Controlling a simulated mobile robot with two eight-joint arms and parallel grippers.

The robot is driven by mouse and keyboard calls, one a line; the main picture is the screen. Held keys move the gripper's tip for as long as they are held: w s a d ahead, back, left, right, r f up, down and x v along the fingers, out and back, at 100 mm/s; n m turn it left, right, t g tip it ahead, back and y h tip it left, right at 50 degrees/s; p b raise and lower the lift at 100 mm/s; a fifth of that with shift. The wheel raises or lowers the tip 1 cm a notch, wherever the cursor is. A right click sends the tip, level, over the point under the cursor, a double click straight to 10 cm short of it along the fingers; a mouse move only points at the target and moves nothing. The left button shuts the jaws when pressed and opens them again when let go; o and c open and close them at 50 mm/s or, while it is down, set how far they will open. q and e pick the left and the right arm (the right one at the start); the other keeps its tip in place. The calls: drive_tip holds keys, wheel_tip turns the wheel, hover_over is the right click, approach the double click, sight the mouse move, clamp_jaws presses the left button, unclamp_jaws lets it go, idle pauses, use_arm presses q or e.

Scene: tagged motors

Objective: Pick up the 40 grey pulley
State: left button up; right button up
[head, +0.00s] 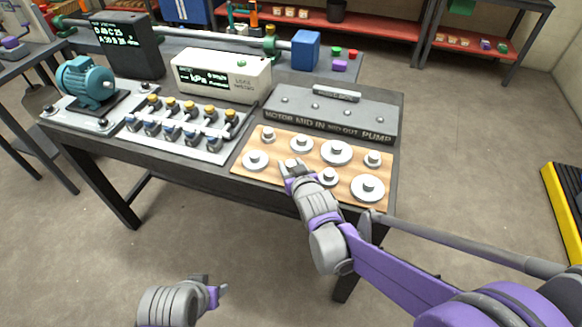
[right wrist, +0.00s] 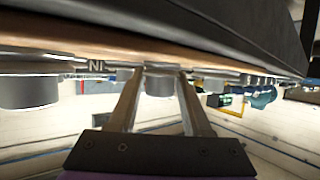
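Several grey pulleys with raised hubs sit in two rows on a wooden board (head: 243,172). They include a small one (head: 268,135) at the back left, a large one (head: 336,153) in the back row and a large one (head: 367,188) at the front right. Size numbers are not readable, so I cannot tell which is the 40. My right gripper (head: 291,165) is over the front row, hiding the pulley there. In the right wrist view its open fingers (right wrist: 158,90) stand either side of a grey hub (right wrist: 158,83); contact is unclear. My left gripper (head: 221,290) is low, away from the table.
Behind the board is a grey stand (head: 335,115) lettered MOTOR MID IN MID OUT PUMP. To the left are a tray of small capped parts (head: 180,135), a load meter box (head: 222,75) and a teal motor (head: 88,80). Neighbouring pulleys stand close to my right gripper.

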clamp_jaws()
